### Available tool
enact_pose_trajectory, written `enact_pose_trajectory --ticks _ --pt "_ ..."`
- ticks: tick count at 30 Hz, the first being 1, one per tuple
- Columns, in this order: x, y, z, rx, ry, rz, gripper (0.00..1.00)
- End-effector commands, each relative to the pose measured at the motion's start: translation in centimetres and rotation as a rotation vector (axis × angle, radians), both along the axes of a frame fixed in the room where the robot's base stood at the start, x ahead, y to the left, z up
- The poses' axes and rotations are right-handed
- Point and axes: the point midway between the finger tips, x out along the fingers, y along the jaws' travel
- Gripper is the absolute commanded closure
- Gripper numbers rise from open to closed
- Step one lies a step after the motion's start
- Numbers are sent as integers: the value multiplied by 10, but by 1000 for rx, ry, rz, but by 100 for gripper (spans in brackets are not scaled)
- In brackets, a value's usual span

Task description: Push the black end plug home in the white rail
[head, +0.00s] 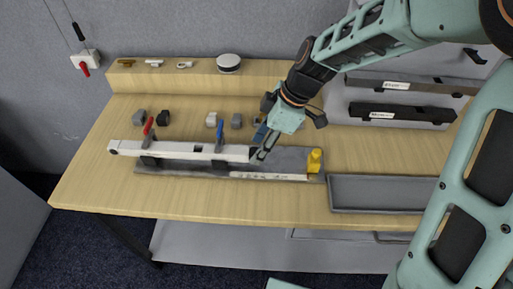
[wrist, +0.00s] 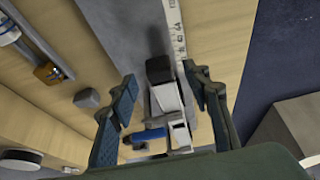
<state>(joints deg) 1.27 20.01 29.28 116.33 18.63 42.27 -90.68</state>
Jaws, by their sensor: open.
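The white rail (head: 185,150) lies along the grey fixture (head: 290,158), under a red-handled clamp (head: 149,126) and a blue-handled clamp (head: 219,132). The black end plug (wrist: 158,68) is at the rail's right end, in line with it. The wrist view also shows the rail end (wrist: 165,98) just below the plug. A black part sticks out; how deep it sits I cannot tell. My gripper (head: 262,154) is open above this end. In the wrist view its fingers stand either side of the plug and rail end, apparently with gaps; contact cannot be judged.
A white measuring strip (head: 268,176) runs along the fixture's front. A yellow piece (head: 315,160) stands at its right end. A grey tray (head: 380,193) is to the right. Small grey blocks (head: 236,120) and other parts stand behind the rail. The front table strip is clear.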

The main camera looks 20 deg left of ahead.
Motion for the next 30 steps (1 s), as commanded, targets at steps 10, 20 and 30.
enact_pose_trajectory --ticks 10,20,30 --pt "7 -28 68 0 -6 -1 56" --pt "9 -38 94 1 -1 0 56" --pt "9 -38 94 0 -1 1 56"
